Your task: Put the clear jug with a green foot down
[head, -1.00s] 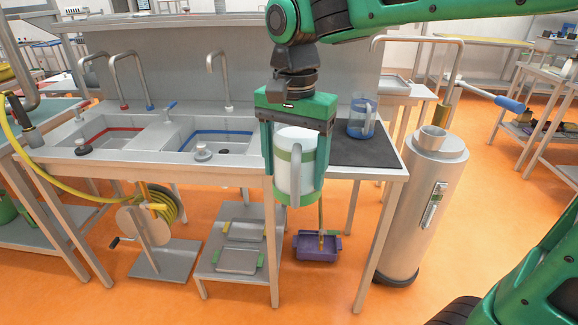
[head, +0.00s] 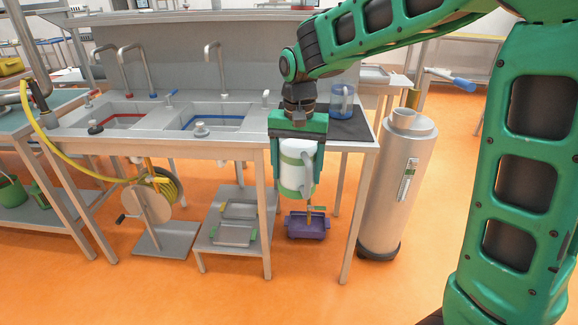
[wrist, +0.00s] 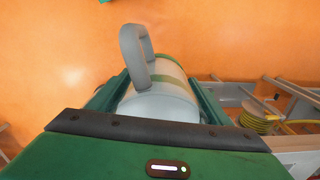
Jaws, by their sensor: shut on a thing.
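The jug hangs upright in front of the sink bench's front edge, apart from any surface that I can see. In the wrist view the jug (wrist: 160,100) lies between the fingers, its handle standing out towards the top, with orange floor beyond.
A blue-footed clear jug (head: 343,100) stands on the dark mat (head: 352,128) at the bench's right end. Two sinks with red (head: 125,119) and blue (head: 205,122) bands are left. A purple tray (head: 307,227) is on the floor below. A grey cylinder (head: 388,190) stands right of the bench.

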